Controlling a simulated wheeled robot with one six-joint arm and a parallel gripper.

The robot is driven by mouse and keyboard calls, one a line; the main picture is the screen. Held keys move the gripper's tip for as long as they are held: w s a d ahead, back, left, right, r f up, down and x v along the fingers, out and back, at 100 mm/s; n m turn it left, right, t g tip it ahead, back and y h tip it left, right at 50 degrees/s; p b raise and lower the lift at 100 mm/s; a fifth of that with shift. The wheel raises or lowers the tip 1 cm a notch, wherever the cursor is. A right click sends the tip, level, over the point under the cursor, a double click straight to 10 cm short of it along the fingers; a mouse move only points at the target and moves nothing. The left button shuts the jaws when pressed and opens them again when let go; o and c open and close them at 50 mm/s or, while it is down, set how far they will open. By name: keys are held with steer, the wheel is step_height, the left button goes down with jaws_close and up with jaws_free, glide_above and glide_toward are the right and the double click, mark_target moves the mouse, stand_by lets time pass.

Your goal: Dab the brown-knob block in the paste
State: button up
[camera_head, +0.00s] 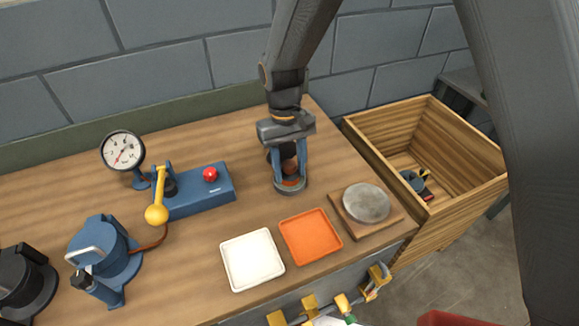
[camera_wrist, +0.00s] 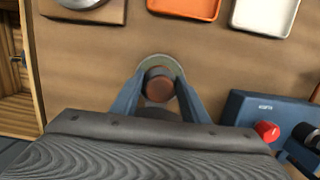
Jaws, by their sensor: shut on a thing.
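The brown-knob block (camera_head: 290,168) is between the fingers of my gripper (camera_head: 289,182), at the back right of the bench. My gripper is shut on it. In the wrist view its round brown knob (camera_wrist: 159,88) sits between the two blue fingers, with a pale greenish rim showing beyond it. I cannot tell whether its base touches the bench. A round grey disc on a square wooden board (camera_head: 366,203) lies to the right of my gripper; whether it carries paste is unclear. An orange tray (camera_head: 311,237) and a white tray (camera_head: 252,260) lie nearer the front edge.
A blue box with a red button (camera_head: 210,174) and yellow-knobbed lever (camera_head: 156,214) stands left, near a dial gauge (camera_head: 122,151). A blue casing (camera_head: 102,262) and a black one (camera_head: 25,278) stand further left. A wooden crate (camera_head: 472,190) holding small parts is right of the bench.

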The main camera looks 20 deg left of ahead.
mark_target(291, 166)
steer(key=shift+r+p, duration=2.3)
steer(key=shift+r, duration=1.15)
